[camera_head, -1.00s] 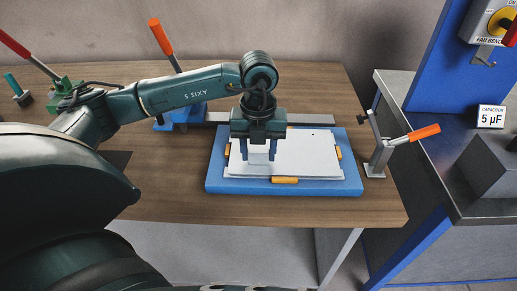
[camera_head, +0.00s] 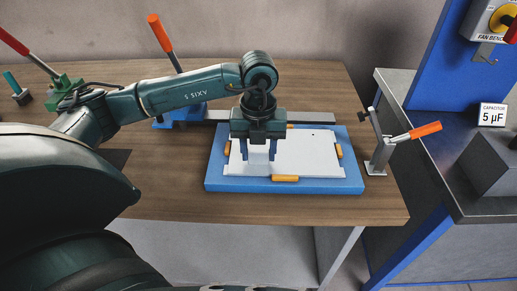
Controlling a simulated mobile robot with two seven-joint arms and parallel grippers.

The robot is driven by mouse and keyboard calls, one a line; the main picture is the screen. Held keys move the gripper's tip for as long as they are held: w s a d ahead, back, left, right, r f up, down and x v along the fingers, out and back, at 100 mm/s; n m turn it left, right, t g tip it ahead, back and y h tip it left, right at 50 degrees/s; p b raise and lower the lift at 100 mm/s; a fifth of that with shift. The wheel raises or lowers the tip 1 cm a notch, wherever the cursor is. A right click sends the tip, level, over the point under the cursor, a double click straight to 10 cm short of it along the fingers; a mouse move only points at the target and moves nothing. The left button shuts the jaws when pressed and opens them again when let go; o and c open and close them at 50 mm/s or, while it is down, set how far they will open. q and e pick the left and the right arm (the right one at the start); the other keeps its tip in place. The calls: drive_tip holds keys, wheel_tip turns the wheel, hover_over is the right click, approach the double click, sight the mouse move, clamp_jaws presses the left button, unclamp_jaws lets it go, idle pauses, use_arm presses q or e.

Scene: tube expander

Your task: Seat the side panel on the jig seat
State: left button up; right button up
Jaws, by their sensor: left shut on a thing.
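The white side panel (camera_head: 308,153) lies flat over the blue jig seat (camera_head: 215,183), between small orange stops (camera_head: 285,178) at its edges. My left gripper (camera_head: 258,155) points down over the left part of the panel. It is shut on a pale upright part of the panel between its fingers. The fingers hide part of the panel's left side. I cannot tell whether the panel fully touches the seat. My right gripper is not in view.
A toggle clamp with an orange handle (camera_head: 425,130) stands right of the jig. Another orange-handled clamp (camera_head: 162,38) stands behind, left of a grey bar (camera_head: 310,118). A grey bench (camera_head: 470,190) is at the right. The wooden table (camera_head: 180,205) is clear in front.

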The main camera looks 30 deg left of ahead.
use_arm(q)
drive_tip(key=shift+f, duration=0.1)
drive_tip(key=o, duration=1.3)
drive_tip(key=shift+o, duration=0.2)
drive_tip(key=o, duration=0.6)
drive_tip(key=shift+o, duration=0.2)
